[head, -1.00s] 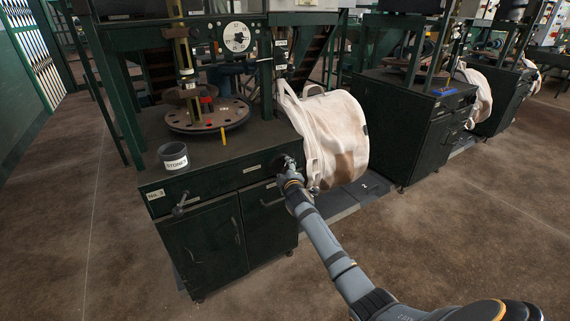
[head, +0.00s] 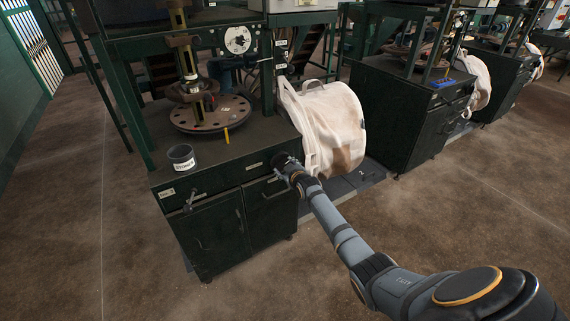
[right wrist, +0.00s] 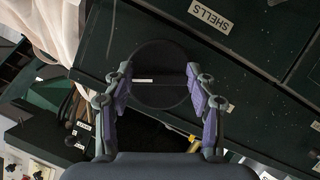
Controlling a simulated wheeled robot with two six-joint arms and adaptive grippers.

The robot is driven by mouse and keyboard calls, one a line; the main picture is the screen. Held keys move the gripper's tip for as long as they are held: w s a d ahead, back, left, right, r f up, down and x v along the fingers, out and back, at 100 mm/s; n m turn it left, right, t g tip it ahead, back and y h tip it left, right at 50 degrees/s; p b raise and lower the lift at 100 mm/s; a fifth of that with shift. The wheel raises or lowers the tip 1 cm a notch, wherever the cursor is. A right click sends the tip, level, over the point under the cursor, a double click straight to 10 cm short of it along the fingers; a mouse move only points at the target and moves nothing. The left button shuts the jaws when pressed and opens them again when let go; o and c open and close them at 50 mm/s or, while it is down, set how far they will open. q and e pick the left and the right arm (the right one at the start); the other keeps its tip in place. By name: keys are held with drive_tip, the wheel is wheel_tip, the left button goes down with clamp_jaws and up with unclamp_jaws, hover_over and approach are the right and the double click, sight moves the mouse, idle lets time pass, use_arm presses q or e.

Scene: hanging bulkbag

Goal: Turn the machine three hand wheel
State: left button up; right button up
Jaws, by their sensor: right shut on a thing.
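The machine three cabinet (head: 220,225) is dark green, with a round plate (head: 210,113) on top. Its hand wheel is a dark round disc at the right end of its front, largely covered by my gripper in the head view. In the right wrist view the hand wheel (right wrist: 160,75) is a black disc between the fingers. My left gripper is not in view.
A white bulk bag (head: 325,130) hangs close to the right of the gripper. A lever handle (head: 193,201) sticks out at the cabinet's left front. The brown floor in front is open.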

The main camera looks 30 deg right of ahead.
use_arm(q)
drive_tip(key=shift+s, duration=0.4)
use_arm(e)
drive_tip(key=o, duration=1.2)
drive_tip(key=shift+c, duration=0.2)
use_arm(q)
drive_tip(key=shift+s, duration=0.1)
use_arm(e)
drive_tip(key=v, duration=1.2)
drive_tip(key=shift+d, duration=0.1)
